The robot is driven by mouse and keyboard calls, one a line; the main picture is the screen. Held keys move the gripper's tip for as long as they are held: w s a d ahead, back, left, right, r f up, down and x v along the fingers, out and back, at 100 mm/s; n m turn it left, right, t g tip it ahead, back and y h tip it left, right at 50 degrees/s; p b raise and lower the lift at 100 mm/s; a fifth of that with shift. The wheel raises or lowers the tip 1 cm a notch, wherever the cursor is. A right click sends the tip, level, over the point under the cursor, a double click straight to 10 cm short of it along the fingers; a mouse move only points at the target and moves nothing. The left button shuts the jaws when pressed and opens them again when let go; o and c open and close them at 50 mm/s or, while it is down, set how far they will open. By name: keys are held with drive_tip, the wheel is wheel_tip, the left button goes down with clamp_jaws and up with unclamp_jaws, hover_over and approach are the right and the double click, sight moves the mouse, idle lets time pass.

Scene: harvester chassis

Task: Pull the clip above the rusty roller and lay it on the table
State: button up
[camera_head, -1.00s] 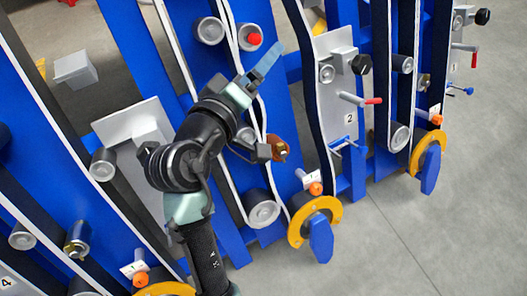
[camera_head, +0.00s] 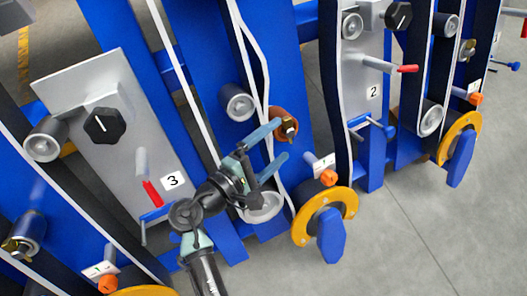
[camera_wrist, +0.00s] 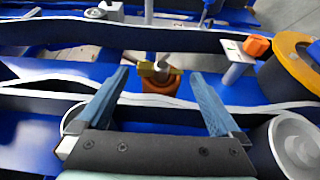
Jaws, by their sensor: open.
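The rusty roller (camera_head: 280,117) is a short orange-brown cylinder on a blue upright, beside a white-edged black belt. A brass-coloured clip (camera_head: 289,127) sits at its outer end. In the wrist view the clip (camera_wrist: 158,70) stands in front of the roller (camera_wrist: 160,86), between and beyond the fingers. My gripper (camera_head: 281,140) is open and empty, with its blue-grey fingers apart and pointing toward the roller. In the wrist view my gripper (camera_wrist: 160,74) has one fingertip left and one right of the clip, apparently touching neither. No table is clearly in view.
A grey roller (camera_head: 238,103) is left of the rusty one. An orange-capped pin (camera_head: 327,176) and a yellow ring with blue handle (camera_head: 325,222) stand lower right. Panel 3 (camera_head: 110,130) is left, panel 2 (camera_head: 372,100) right. Bare floor (camera_head: 420,240) lies lower right.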

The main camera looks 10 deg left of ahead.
drive_tip(key=b+x, duration=0.2)
drive_tip(key=x, duration=0.7)
drive_tip(key=shift+c, duration=0.3)
